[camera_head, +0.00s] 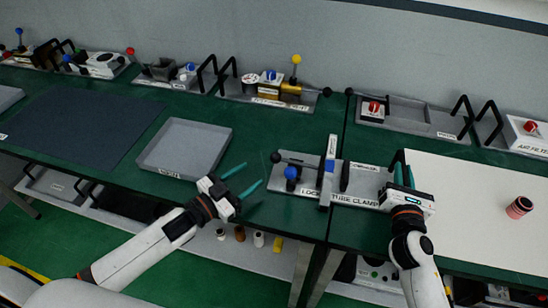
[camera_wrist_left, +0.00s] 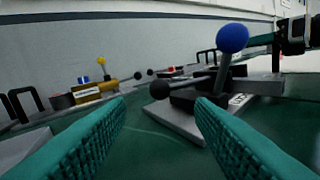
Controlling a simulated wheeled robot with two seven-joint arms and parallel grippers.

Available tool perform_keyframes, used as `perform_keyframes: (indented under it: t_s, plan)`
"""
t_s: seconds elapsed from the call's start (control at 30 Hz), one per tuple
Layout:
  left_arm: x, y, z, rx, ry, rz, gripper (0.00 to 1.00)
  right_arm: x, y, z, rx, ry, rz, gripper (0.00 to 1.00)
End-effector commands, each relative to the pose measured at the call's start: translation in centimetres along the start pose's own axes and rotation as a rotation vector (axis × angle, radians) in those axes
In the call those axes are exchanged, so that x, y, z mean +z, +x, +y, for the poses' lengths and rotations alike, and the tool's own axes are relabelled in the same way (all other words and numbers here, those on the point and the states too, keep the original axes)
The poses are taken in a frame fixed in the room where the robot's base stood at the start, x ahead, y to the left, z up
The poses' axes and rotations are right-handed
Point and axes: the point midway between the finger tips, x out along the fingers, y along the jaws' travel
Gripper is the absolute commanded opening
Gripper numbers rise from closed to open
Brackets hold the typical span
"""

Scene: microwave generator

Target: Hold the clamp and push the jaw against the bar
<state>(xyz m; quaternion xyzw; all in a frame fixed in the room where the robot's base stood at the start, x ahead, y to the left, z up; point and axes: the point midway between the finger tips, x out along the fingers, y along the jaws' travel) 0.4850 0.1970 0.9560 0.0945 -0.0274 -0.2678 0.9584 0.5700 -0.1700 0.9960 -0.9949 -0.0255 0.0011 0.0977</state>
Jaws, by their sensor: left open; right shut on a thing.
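The clamp unit has a grey base (camera_head: 362,187) labelled TUBE CLAMP on its right and LOCK on its left. An upright light bar (camera_head: 329,170) stands across its middle. Its left part carries a blue ball knob (camera_head: 291,173) and a black ball (camera_head: 276,157). The blue knob (camera_wrist_left: 232,38) shows large in the left wrist view, on a lever. My right gripper (camera_head: 404,170) is shut at the unit's right end, on what seems its black handle, mostly hidden by the fingers. My left gripper (camera_head: 253,173) is open and empty, left of the unit, pointing towards it.
A grey tray (camera_head: 185,147) lies left of my left gripper, beside a dark mat (camera_head: 80,130). Several fixtures with black handles line the back. A white board (camera_head: 470,200) with a red-and-black cylinder (camera_head: 519,207) lies right. Green table is clear around my left gripper.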

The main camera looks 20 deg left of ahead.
Motion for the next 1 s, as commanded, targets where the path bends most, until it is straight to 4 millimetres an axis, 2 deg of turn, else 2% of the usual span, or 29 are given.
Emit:
perform_keyframes:
  t_s: [0.03,0.3,0.5,0.67,0.93,1.0]
  plan:
    - [0.1,1.1,0.0,0.000,0.001,-0.005,0.49,0.7,-0.1,0.1,0.003,0.002,-0.013,0.00]
    - [0.1,6.4,0.0,0.001,-0.001,-0.004,0.49,0.7,-0.1,0.1,0.003,0.002,-0.013,0.00]
    - [0.0,9.1,0.0,0.000,-0.003,-0.002,0.49,0.7,-0.1,0.1,0.003,0.002,-0.013,0.00]
    - [0.0,10.0,0.0,0.000,-0.003,-0.001,0.49,0.7,-0.1,0.1,0.003,0.002,-0.013,0.00]
    - [0.0,10.1,0.0,-0.001,-0.003,0.000,0.49,0.7,-0.1,0.1,0.003,0.002,-0.013,0.00]
    - [0.0,10.1,0.0,-0.001,-0.003,0.000,0.37,0.7,-0.1,0.1,0.003,0.002,-0.013,0.00]
